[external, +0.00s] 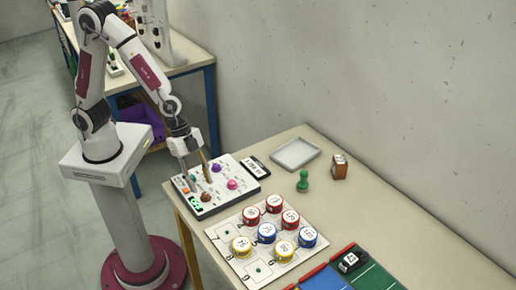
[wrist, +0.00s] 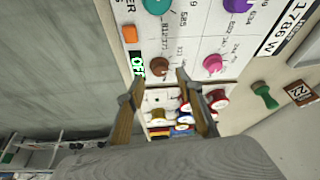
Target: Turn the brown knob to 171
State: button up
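The brown knob (external: 206,197) is at the front corner of the white control panel (external: 240,184). In the wrist view the brown knob (wrist: 160,66) appears between and just beyond my two fingertips. My gripper (external: 205,178) points down over the panel, a little above the knob. In the wrist view my gripper (wrist: 159,76) is open, with a finger on each side and nothing held. I cannot tell contact with the knob. A small display with green characters (wrist: 138,65), seemingly reading OFF, sits beside the knob. The knob's pointer and scale are too small to read.
A pink knob (external: 232,184), a purple knob (external: 217,167), a teal knob (wrist: 157,5) and an orange button (wrist: 129,34) share the panel. Several colored round tins (external: 266,232) stand on a white board in front. A grey tray (external: 295,153) and green pawn (external: 303,181) lie right.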

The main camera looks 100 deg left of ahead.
aim_at(205, 194)
jog(key=shift+x, duration=1.6)
grip_shut()
